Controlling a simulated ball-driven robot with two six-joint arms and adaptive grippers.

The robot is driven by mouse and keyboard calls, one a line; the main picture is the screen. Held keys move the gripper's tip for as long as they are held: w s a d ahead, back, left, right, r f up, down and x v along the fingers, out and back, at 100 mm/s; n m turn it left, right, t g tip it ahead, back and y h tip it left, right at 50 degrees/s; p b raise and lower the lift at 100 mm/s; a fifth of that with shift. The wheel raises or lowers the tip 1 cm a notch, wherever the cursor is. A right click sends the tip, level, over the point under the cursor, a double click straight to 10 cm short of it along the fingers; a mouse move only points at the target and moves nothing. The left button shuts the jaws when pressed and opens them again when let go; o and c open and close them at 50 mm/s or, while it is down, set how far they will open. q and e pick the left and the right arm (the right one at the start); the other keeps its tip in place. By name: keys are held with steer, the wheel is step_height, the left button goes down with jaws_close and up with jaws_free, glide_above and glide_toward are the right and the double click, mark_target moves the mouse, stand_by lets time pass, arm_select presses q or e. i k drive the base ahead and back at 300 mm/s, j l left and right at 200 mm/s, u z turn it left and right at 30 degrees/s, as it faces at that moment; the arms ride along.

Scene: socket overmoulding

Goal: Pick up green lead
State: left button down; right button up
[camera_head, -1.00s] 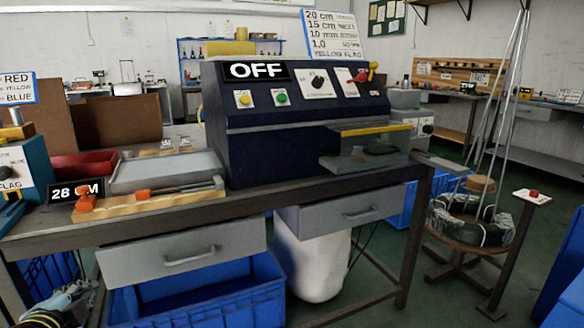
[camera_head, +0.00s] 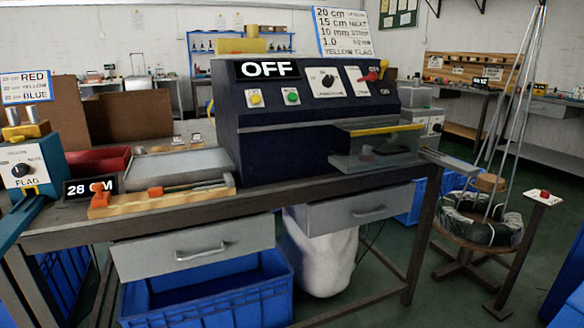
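I cannot make out a separate green lead in the head view. A dark green and pale coil (camera_head: 466,224) lies on a round stand at the right, under tall thin rods; it is too small to tell whether a green lead is part of it. Neither of my grippers shows in this view.
A dark blue machine (camera_head: 262,122) reading OFF stands on the bench (camera_head: 300,179), with a clear guard box (camera_head: 372,147) at its right. A grey tray (camera_head: 183,166), a wooden strip (camera_head: 160,203) and a FLAG device (camera_head: 30,165) are left. Blue crates (camera_head: 205,305) sit below. Floor shows between bench and stand.

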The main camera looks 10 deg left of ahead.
mark_target(159, 191)
steer(key=i+u, duration=0.1)
steer(key=u, duration=0.3)
steer(key=i+l+u, duration=0.15)
steer(key=u, duration=0.25)
steer(key=i+l+u, duration=0.1)
steer(key=u, duration=0.3)
